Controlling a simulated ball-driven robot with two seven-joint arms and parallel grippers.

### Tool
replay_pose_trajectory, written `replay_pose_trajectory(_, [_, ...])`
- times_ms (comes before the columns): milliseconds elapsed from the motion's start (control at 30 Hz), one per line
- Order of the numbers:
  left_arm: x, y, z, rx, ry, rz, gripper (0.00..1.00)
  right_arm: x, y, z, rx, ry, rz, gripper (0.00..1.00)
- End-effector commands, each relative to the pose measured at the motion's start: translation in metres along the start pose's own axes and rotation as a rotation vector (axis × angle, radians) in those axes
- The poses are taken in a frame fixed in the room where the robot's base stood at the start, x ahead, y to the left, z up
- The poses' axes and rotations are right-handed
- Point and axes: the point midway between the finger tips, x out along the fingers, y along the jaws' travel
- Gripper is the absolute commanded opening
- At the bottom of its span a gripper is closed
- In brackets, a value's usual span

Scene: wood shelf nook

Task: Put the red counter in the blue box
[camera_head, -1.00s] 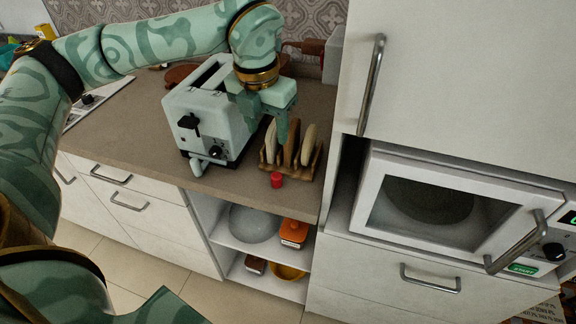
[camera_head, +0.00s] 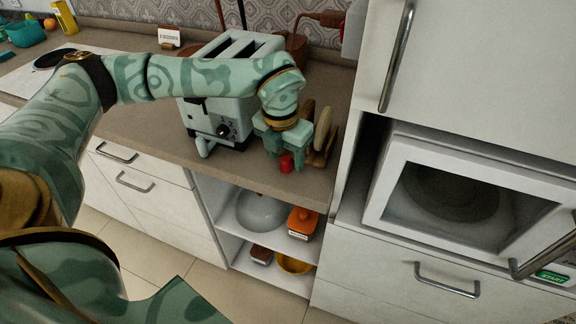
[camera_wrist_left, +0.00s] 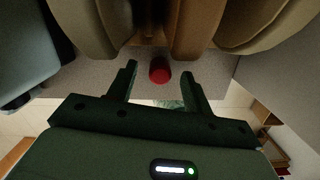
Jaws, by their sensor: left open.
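The red counter (camera_head: 286,165) is a small red cylinder on the brown countertop, near its front edge. My left gripper (camera_head: 283,160) points down over it in the head view. In the left wrist view the red counter (camera_wrist_left: 159,71) shows between the tips of my left gripper's fingers (camera_wrist_left: 160,68). The fingers are open, with a gap on each side of the counter. No blue box can be made out; a teal container (camera_head: 27,34) stands at the far upper left. My right gripper is not in view.
A plate rack (camera_head: 322,150) with plates stands just behind the counter, partly hidden by my gripper. A pale toaster (camera_head: 225,115) is to the left. An open shelf below holds an orange box (camera_head: 303,222) and bowls. The microwave (camera_head: 470,190) is to the right.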

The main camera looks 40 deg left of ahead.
Motion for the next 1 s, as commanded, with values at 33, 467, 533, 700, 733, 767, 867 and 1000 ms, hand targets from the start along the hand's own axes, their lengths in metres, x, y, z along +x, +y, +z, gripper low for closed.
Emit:
replay_pose_trajectory(33, [0.008,0.0,-0.001,0.0,0.003,0.0,0.5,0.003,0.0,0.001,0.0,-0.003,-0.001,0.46])
replay_pose_trajectory(467, [0.007,0.0,0.0,-0.001,-0.001,0.0,0.03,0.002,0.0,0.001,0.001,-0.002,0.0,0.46])
replay_pose_trajectory(533, [0.007,0.0,0.0,-0.001,-0.001,0.0,0.0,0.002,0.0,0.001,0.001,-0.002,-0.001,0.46])
replay_pose_trajectory(700, [0.007,0.0,0.0,-0.001,-0.001,0.0,0.0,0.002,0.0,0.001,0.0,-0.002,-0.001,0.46])
replay_pose_trajectory(733, [0.006,0.0,0.0,-0.001,-0.002,0.0,0.0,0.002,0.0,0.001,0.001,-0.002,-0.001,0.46])
replay_pose_trajectory(767, [0.005,0.0,0.001,-0.001,-0.002,0.0,0.0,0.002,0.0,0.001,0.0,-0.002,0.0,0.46])
replay_pose_trajectory(867, [-0.002,0.0,0.002,-0.001,-0.004,0.0,0.0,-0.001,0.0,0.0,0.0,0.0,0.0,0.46])
replay_pose_trajectory(1000, [-0.022,0.0,0.004,-0.002,-0.006,0.0,0.0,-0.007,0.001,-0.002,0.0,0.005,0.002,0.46])
